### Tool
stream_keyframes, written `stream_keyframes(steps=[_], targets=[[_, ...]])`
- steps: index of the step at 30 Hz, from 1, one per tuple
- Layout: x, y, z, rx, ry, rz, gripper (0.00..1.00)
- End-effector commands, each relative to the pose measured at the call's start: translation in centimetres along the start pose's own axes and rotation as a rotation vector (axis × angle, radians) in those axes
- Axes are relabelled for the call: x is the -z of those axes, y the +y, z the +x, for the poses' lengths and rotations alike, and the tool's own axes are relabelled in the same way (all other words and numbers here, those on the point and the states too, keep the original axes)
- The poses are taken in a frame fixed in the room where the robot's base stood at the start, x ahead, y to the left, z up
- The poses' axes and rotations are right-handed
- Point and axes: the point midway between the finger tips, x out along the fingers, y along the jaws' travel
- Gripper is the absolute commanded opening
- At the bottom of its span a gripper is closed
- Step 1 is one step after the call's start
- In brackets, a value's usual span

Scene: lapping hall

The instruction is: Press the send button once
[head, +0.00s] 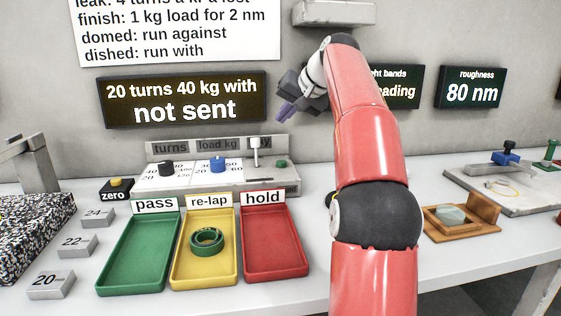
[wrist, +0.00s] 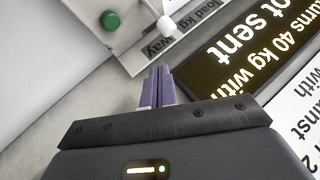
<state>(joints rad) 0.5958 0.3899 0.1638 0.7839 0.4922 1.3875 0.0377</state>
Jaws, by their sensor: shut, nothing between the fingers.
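A small green button (head: 281,163) sits at the right end of the grey control panel (head: 290,180); I take it as the send button, though no label on it is readable. It also shows at the upper left of the wrist view (wrist: 110,20). My gripper (head: 287,110) is shut and empty, its purple fingers together. It hangs in the air above the panel, apart from the button. In the wrist view the fingertips (wrist: 158,72) point toward the panel edge, below and right of the button. The display (head: 185,99) reads "20 turns 40 kg with not sent".
A white-knobbed lever (head: 254,145) stands just left of the button. A blue knob (head: 217,164) and a black knob (head: 166,168) are further left. Green, yellow and red trays (head: 275,274) lie in front; green rings (head: 206,241) sit in the yellow one.

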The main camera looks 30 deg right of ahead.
Motion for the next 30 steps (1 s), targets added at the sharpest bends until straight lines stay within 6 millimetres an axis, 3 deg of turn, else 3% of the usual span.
stream_keyframes(steps=[8,21,30], targets=[[-0.3,0.3,0.5,-0.001,-0.002,0.000,0.00],[-3.6,3.5,4.9,-0.001,0.000,-0.002,0.00],[-4.5,4.4,6.1,-0.001,0.001,-0.001,0.00]])
